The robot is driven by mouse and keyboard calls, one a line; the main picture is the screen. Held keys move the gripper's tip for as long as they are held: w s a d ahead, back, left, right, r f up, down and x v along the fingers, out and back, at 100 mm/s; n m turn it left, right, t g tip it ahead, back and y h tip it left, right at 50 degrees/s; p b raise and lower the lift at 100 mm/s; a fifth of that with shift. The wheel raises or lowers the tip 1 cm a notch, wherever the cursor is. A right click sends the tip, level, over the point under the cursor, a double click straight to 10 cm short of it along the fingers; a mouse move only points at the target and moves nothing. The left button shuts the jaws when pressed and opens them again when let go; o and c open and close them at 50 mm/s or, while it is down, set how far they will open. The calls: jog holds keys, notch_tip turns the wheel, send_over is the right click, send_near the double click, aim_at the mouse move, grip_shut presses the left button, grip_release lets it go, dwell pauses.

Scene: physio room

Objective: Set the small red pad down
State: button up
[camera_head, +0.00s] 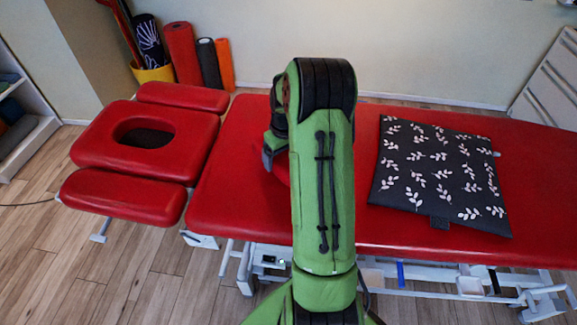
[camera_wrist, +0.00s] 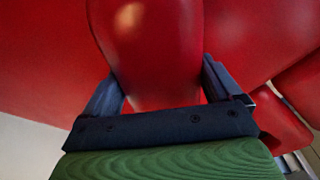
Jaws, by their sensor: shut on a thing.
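The small red pad (camera_wrist: 148,45) is a glossy, rounded red piece between the two dark fingers of my gripper (camera_wrist: 162,80) in the wrist view. My gripper is shut on it. In the head view, my gripper (camera_head: 270,154) is over the red treatment table (camera_head: 238,185), left of my green arm. A sliver of red beside it looks like the pad, which is mostly hidden behind my arm. The pad and table are the same red, so I cannot tell whether they touch.
A dark leaf-patterned cushion (camera_head: 438,172) lies on the table to the right. The headrest with a face hole (camera_head: 185,165) and side armrests is at the left. Rolled mats (camera_head: 183,52) stand by the back wall. The table between headrest and arm is bare.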

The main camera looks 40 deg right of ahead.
notch_tip(320, 180, down, 5)
jog(key=shift+r+b, duration=0.1)
jog(key=shift+b, duration=0.6)
jog(key=shift+r, duration=0.15)
